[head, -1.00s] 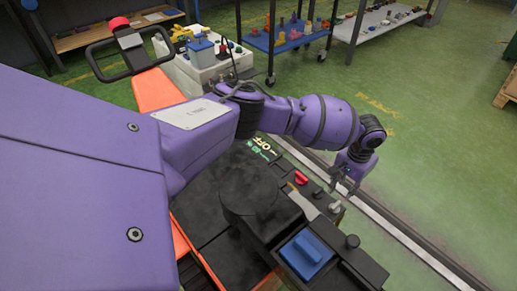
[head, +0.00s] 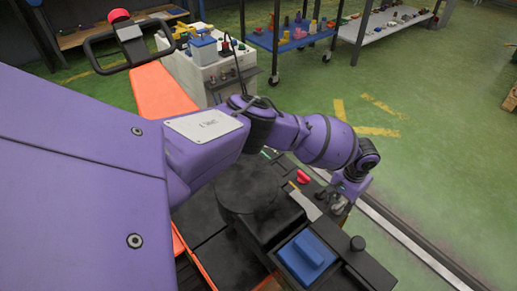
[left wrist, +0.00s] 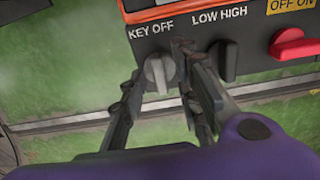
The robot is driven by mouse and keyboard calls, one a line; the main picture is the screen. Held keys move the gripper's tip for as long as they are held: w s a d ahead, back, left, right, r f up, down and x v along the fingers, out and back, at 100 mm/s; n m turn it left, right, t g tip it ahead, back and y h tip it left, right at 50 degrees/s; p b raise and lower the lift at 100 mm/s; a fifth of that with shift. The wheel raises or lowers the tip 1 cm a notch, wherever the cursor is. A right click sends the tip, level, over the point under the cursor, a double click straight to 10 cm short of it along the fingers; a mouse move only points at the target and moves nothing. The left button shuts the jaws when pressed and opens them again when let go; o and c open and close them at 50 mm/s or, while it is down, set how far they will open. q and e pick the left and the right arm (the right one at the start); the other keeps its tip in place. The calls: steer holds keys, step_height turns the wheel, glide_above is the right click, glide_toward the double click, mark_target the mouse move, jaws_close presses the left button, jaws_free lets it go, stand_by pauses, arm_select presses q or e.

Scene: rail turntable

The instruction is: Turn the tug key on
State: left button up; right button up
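The tug key (left wrist: 157,72) is a grey knob on a dark panel, below the label "KEY OFF", in the left wrist view. Its grip stands roughly upright in the picture. My left gripper (left wrist: 158,85) is open, with one finger to the left of the key and the other to its right. I see gaps beside the key, and contact is not clear. In the head view my left gripper (head: 337,201) is low at the console's far right edge, and the key there is too small to make out surely. My right gripper is not in view.
A black switch (left wrist: 228,60) labelled "LOW HIGH" sits close to the right finger. A red knob (left wrist: 292,44) marked "OFF ON" is farther right. Green floor lies beyond.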

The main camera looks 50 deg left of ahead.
arm_select(q)
steer(key=shift+r, duration=0.1)
jaws_close()
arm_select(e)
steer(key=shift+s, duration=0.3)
